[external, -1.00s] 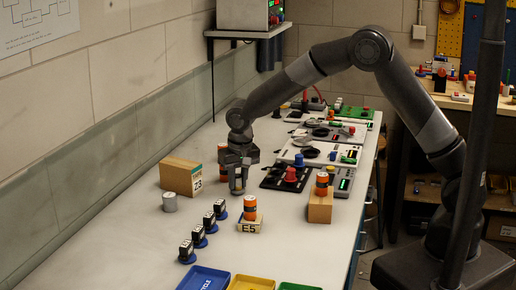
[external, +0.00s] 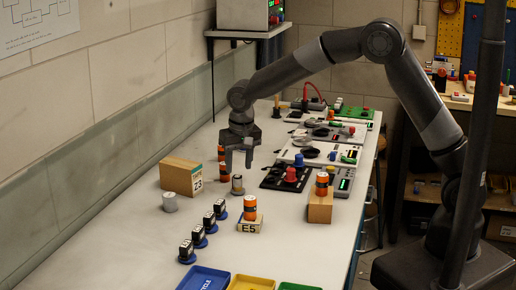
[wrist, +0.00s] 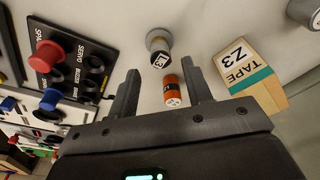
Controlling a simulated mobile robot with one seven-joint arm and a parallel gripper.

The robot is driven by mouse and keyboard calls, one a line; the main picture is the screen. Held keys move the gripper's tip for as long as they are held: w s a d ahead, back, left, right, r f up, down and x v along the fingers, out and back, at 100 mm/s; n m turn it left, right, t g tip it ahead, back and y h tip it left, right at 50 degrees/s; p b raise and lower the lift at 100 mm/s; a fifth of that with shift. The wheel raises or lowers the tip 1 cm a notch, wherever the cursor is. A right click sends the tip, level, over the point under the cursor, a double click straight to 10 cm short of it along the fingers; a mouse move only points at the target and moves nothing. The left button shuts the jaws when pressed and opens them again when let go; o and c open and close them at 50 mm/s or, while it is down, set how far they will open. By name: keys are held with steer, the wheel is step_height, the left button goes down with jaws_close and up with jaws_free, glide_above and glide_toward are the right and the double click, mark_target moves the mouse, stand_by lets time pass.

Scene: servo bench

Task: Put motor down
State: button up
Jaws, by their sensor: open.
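A small silver cylinder with a dark labelled top, which looks like the motor (external: 237,184), stands upright on the bench (external: 130,235). In the wrist view the motor (wrist: 158,42) shows just beyond the fingertips, with a clear gap to them. My gripper (external: 238,161) is above it, open and empty, with its fingers pointing down. In the wrist view, my gripper (wrist: 160,69) has its fingers spread. An orange-and-black banded cylinder (wrist: 172,92) shows between the fingers in that view; it stands behind the motor in the external view (external: 222,168).
A tape box (external: 181,174) and a grey cylinder (external: 169,202) stand to the left. A panel with red and blue knobs (external: 270,179) lies to the right. Several small black blocks on blue bases (external: 209,220) and coloured trays (external: 205,279) are nearer the camera.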

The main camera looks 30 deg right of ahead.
step_height(320, 180, up, 6)
steer(key=s, duration=0.1)
steer(key=s+d+r+t, duration=0.15)
steer(key=d+r, duration=0.25)
steer(key=d, duration=0.4)
steer(key=s+d+r, duration=0.3)
steer(key=d+r, duration=0.1)
steer(key=d, duration=0.3)
steer(key=s+d+r, duration=0.2)
steer(key=d+r, duration=0.1)
steer(key=d, duration=0.5)
steer(key=s+d+f+t, duration=0.1)
steer(key=s+d+t, duration=0.1)
steer(key=s+d, duration=1.4)
steer(key=shift+s+f, duration=0.15)
steer(key=shift+s, duration=0.75)
